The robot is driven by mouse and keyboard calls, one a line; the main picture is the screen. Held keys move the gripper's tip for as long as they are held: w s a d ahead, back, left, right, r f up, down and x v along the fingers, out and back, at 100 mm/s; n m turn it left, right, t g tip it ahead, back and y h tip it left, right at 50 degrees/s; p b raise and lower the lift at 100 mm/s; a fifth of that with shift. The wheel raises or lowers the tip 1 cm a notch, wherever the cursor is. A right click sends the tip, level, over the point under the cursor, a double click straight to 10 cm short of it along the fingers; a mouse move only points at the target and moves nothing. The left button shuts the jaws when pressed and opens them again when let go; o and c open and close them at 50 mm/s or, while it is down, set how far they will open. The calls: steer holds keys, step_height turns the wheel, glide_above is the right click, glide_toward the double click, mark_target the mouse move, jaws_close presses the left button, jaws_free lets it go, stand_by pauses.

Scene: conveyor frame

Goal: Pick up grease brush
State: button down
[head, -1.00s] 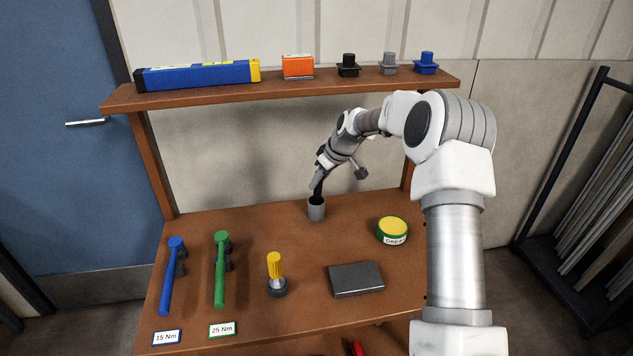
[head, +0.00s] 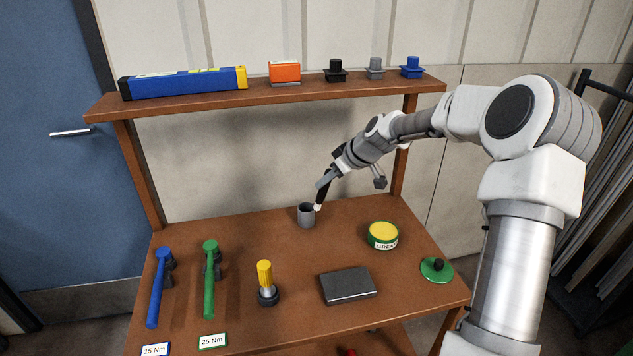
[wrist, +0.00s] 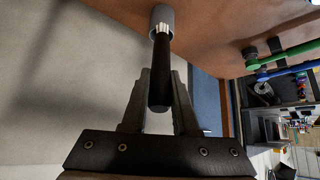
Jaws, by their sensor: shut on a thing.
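The grease brush (head: 321,196) has a black handle and a pale bristle end that points down. My gripper (head: 325,181) is shut on its handle, with the handle between the two fingers in the wrist view (wrist: 160,80). The grey cup (head: 306,217) stands upright on the bench. In the head view the bristles are outside the cup, at the right of its rim; I cannot tell whether they touch it. In the wrist view the pale end (wrist: 161,29) overlaps the cup (wrist: 161,14).
A yellow-topped grease tin (head: 383,236), a green lid (head: 436,270) and a dark flat box (head: 347,286) lie to the right. A yellow-handled tool (head: 265,283), green wrench (head: 210,279) and blue wrench (head: 158,287) are at left. A shelf (head: 290,94) hangs above.

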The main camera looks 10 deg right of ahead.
steer(key=s+d+r+g+h, duration=0.1)
steer(key=s+d, duration=0.4)
steer(key=s, duration=0.2)
steer(key=s+d+r+g+h+p, duration=0.1)
steer(key=s+d, duration=0.4)
steer(key=s, duration=0.2)
steer(key=shift+s+d+g, duration=0.25)
steer(key=shift+s+g, duration=0.05)
steer(key=shift+g, duration=0.1)
steer(key=shift+w+r, duration=0.1)
steer(key=shift+w, duration=0.05)
stand_by(0.5)
